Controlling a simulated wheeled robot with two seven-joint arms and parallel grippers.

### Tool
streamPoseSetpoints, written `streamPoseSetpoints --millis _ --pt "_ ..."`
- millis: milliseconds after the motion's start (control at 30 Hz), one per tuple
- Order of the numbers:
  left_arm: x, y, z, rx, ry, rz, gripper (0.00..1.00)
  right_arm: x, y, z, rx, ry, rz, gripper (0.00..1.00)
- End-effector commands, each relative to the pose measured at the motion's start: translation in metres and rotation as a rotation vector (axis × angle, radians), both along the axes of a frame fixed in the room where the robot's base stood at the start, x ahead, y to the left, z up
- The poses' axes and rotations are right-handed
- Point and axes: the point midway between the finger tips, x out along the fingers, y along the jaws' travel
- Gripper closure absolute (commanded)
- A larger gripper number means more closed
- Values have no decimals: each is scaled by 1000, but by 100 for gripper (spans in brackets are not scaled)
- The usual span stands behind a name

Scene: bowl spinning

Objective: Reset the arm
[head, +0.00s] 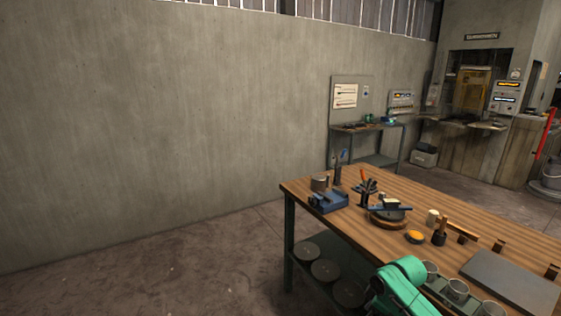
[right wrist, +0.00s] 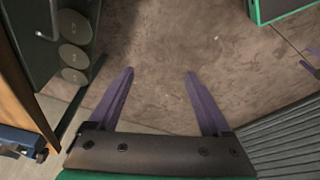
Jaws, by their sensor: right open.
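My right gripper (right wrist: 160,72) shows in the right wrist view with its two purple fingers wide apart and nothing between them. Below it is bare floor. Table legs and a lower shelf with round grey discs (right wrist: 74,27) are to its left, apart from the fingers. In the head view a green link of my arm shows at the bottom, in front of the wooden workbench (head: 350,215); no gripper shows there. At the right edge of the right wrist view, small purple tips, possibly my left gripper, are cut off.
The workbench holds a blue vise (head: 328,202), a dark round turntable-like piece (head: 388,215), an orange disc (head: 415,237), several metal cups (head: 457,288) and a grey plate (head: 508,280). Open floor (head: 170,275) lies left of the bench, before a concrete wall.

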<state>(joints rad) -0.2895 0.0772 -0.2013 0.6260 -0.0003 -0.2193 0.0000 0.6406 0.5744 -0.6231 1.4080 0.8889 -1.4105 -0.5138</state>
Motion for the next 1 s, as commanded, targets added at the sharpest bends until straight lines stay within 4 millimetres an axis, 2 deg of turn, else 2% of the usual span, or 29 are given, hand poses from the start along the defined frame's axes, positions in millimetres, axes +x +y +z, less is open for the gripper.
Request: streamPoseSetpoints --millis 33,67,133,200,267,300,367,400,467,500,600,700,800,1000 --pt "-4 1 -1 1 7 0 18 -7 -4 -34 15 12 -72 18" --pt "-7 1 -2 1 11 0 18 -11 -8 -55 19 12 -122 18" --pt "-13 2 -3 4 21 0 18 -28 -18 -109 25 16 -244 18" --pt "-16 3 -3 4 25 0 18 -58 -30 -166 17 24 -363 18" --pt "-15 3 -4 4 25 0 18 -92 -38 -211 2 34 -449 18" --pt "-15 3 -4 4 24 0 18 -117 -43 -238 -9 42 -495 18" --pt "-13 3 -4 5 21 0 18 -160 -48 -275 -30 57 -554 18" --pt "-12 3 -4 4 21 0 18 -191 -50 -297 -42 69 -587 18" --pt "-11 3 -5 4 19 0 18 -240 -50 -325 -59 90 -625 18" --pt "-11 3 -5 4 19 0 18 -275 -48 -341 -69 107 -647 18" --pt "-11 3 -5 4 18 0 18 -356 -41 -369 -84 147 -682 18" --pt "-11 3 -5 5 17 1 18 -413 -31 -382 -86 179 -700 18" --pt "-11 3 -5 5 17 1 18 -440 -26 -386 -84 192 -705 18" --pt "-10 3 -5 4 16 1 18 -443 -25 -386 -83 192 -705 18"
